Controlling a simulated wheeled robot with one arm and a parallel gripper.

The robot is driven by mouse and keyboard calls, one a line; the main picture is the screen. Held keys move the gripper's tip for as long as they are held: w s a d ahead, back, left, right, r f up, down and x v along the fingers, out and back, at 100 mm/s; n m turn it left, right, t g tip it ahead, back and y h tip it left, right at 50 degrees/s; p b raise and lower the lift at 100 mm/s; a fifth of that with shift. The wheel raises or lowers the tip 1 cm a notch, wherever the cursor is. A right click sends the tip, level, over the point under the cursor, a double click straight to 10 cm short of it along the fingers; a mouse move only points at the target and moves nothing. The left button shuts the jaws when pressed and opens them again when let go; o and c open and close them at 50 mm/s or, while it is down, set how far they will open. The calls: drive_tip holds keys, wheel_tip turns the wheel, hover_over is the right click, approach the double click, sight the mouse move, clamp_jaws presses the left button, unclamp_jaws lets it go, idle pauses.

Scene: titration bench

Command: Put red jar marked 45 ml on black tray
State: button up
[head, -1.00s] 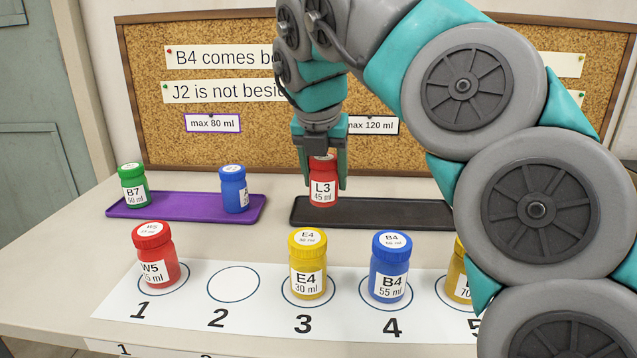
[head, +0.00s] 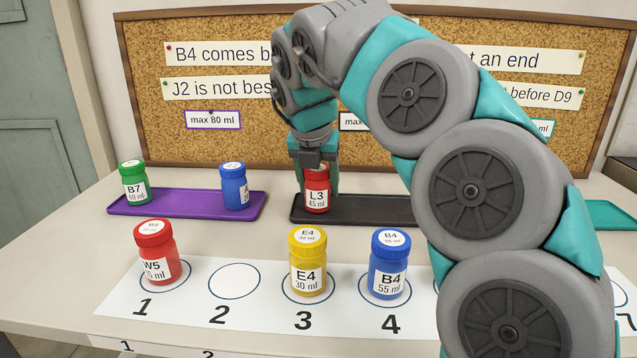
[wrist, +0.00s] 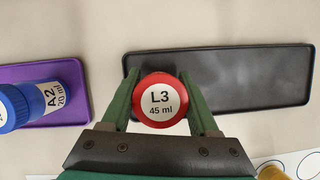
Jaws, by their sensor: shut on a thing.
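The red jar marked L3, 45 ml (head: 317,198) is upright at the left end of the black tray (head: 385,212). My gripper (head: 317,185) is shut on it, one finger on each side. In the wrist view the jar's red lid (wrist: 160,99) sits between the two green fingers, over the left end of the black tray (wrist: 235,78). I cannot tell whether the jar's base touches the tray. My arm hides the right part of the black tray in the head view.
A purple tray (head: 185,207) at left holds a green jar B7 (head: 133,184) and a blue jar (head: 234,187). In front stand red W5 (head: 157,254), yellow E4 (head: 308,263) and blue B4 (head: 389,265) on a numbered strip (head: 190,318); circle 2 is empty. The rest of the black tray is clear in the wrist view.

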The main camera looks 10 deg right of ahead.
drive_tip(key=shift+f, duration=0.1)
drive_tip(key=o, duration=1.4)
drive_tip(key=shift+a+r, duration=0.1)
drive_tip(key=shift+r, duration=0.5)
drive_tip(key=v, duration=1.1)
drive_tip(key=shift+s, duration=0.15)
